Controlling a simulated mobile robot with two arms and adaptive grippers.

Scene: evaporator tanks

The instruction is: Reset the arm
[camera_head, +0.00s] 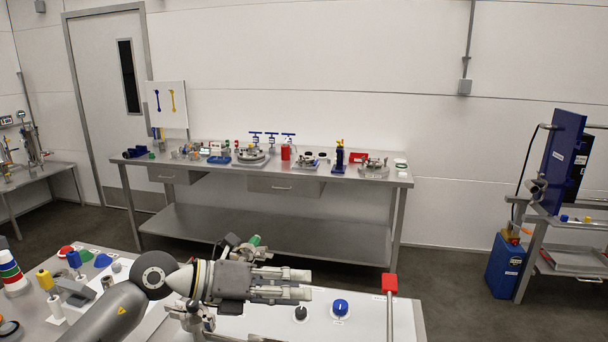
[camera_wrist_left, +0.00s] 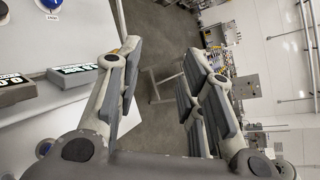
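My left arm comes in from the bottom left in the head view, over the near worktop. My left gripper (camera_head: 306,285) points right above the worktop. In the left wrist view its two fingers stand wide apart, with only floor and background seen between them (camera_wrist_left: 160,75). It is open and holds nothing. My right arm and gripper do not show in either view.
The near worktop (camera_head: 265,322) carries a blue knob (camera_head: 340,307), a black knob (camera_head: 300,313) and a red-topped post (camera_head: 390,283) close by the gripper. Coloured parts crowd its left side. A steel bench (camera_head: 290,183) stands against the wall beyond open floor.

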